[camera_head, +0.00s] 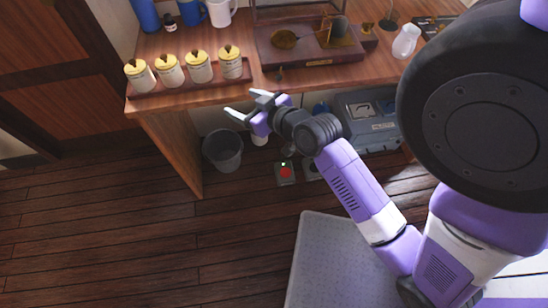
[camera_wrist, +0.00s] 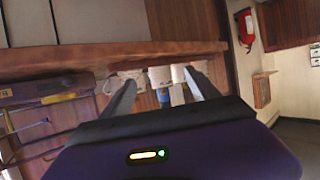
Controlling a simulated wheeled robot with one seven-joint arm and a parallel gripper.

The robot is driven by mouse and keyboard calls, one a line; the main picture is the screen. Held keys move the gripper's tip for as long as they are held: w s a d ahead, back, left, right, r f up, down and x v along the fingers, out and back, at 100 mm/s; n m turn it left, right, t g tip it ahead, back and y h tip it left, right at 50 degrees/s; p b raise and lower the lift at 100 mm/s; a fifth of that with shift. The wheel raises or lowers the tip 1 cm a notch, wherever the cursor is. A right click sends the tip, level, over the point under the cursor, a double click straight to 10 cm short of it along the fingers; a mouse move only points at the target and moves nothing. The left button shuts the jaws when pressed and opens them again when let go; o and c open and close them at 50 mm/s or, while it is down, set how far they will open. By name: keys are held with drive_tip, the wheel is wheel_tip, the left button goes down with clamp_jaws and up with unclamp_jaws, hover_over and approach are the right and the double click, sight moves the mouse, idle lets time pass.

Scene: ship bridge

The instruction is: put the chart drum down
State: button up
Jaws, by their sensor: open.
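Several white drums with yellow tops and dark knobs stand upright in a row on a long wooden rack (camera_head: 190,83) at the desk's left front; the rightmost drum (camera_head: 230,64) is nearest my gripper. I cannot tell which is the task's chart drum. My gripper (camera_head: 247,103) is open, with nothing seen between its fingers, just in front of the desk edge and apart from the drums. In the wrist view my gripper's fingers (camera_wrist: 162,90) are spread, with pale cylindrical shapes beyond them, too small to identify surely.
A brass instrument on a wooden base (camera_head: 310,52) stands right of the rack. Blue and white mugs (camera_head: 220,12) are behind the drums, a glass jar (camera_head: 406,41) at right. A grey bin (camera_head: 223,150) and a blue-grey case (camera_head: 370,118) are below the desk. Floor at left is clear.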

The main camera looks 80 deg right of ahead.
drive_tip(key=s+a+n+t+y, duration=0.1)
drive_tip(key=s+a+n, duration=0.15)
drive_tip(key=a, duration=0.55)
drive_tip(key=s+a+n+t+y, duration=0.1)
drive_tip(key=s+a+y, duration=0.15)
drive_tip(key=a, duration=0.55)
drive_tip(key=s+a+r+n+t+y, duration=0.1)
drive_tip(key=s+a+r+n+y, duration=0.1)
drive_tip(key=s+a+r, duration=0.4)
drive_tip(key=s+a+y, duration=0.1)
drive_tip(key=s+a, duration=0.1)
drive_tip(key=a, duration=0.2)
drive_tip(key=shift+s+a+r+n+y, duration=0.2)
drive_tip(key=shift+s+n+y, duration=0.1)
drive_tip(key=shift+n+y, duration=0.05)
